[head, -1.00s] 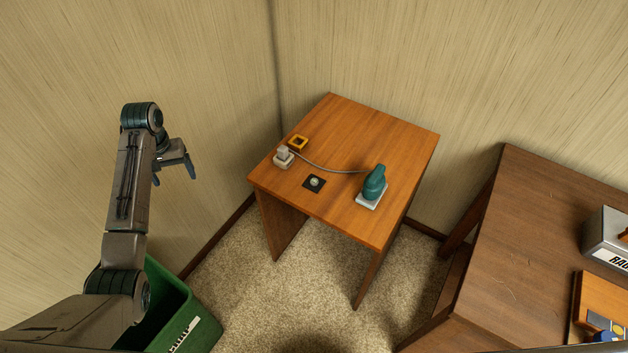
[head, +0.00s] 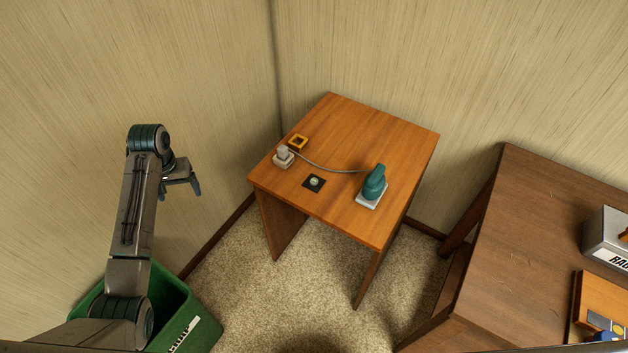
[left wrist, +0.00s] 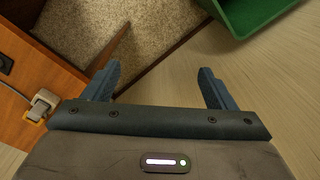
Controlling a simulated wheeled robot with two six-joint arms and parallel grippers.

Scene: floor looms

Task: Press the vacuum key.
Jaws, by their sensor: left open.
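A small orange-brown wooden table (head: 345,135) stands in the corner. Near its front edge is a black square plate with a pale round button (head: 314,182), the only key-like thing I see; no label is readable. The plate's dark edge also shows in the left wrist view (left wrist: 5,65). My left gripper (head: 181,191) is open and empty in front of the left wall, to the left of the table and apart from it. Its two spread fingers show in the left wrist view (left wrist: 160,86). My right gripper is not in view.
A green bin (head: 195,318) stands below my left arm. A darker desk (head: 520,230) is at right.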

